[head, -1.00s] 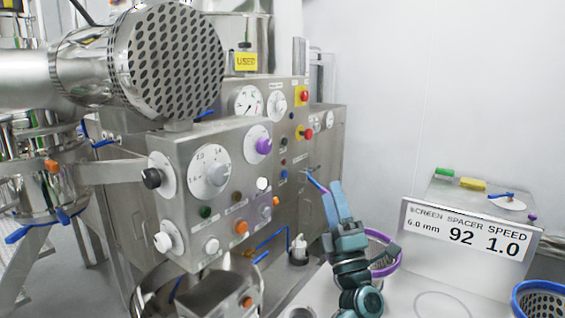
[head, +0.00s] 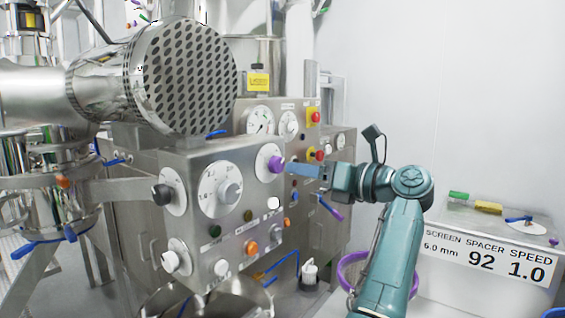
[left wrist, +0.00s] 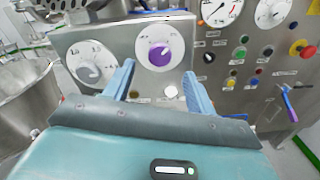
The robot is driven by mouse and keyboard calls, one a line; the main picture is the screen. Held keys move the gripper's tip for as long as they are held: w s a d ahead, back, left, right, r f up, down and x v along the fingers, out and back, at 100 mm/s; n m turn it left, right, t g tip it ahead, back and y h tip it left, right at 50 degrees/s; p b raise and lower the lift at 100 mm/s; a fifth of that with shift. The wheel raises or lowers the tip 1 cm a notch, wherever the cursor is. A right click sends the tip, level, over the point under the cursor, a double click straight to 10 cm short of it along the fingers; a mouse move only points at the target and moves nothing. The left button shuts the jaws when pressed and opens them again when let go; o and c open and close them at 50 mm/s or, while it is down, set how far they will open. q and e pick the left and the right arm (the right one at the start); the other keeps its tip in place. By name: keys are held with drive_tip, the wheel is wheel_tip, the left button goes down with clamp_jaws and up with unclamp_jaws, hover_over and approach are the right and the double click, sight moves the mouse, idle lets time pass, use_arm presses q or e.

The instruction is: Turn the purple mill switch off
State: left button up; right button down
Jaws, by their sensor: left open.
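The purple mill switch (head: 275,164) is a round knob on a white dial, at the upper right of the steel mill panel. It also shows in the left wrist view (left wrist: 160,54), its pale pointer mark tilted to the upper right. My left gripper (head: 292,168) is just right of the knob in the head view, its blue fingers pointing at it. In the left wrist view the open fingers of my left gripper (left wrist: 160,76) stand on either side below the dial, with nothing between them. I cannot tell whether they touch the panel. My right gripper is not in view.
A grey knob dial (head: 222,190) sits left of the purple one, with several coloured buttons below. A perforated steel drum (head: 195,75) juts out above the panel. A purple-handled lever (head: 330,208) and a purple-rimmed basket (head: 345,270) are at the right, near my arm.

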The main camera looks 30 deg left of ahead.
sight(280, 165)
use_arm(q)
drive_tip(key=a, duration=0.2)
drive_tip(key=a+p, duration=0.1)
drive_tip(key=a, duration=0.2)
drive_tip(key=shift+w+r, duration=0.1)
drive_tip(key=shift+w, duration=0.1)
drive_tip(key=shift+a, duration=0.8)
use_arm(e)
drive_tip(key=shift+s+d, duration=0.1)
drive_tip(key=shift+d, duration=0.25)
use_arm(q)
drive_tip(key=c, duration=1)
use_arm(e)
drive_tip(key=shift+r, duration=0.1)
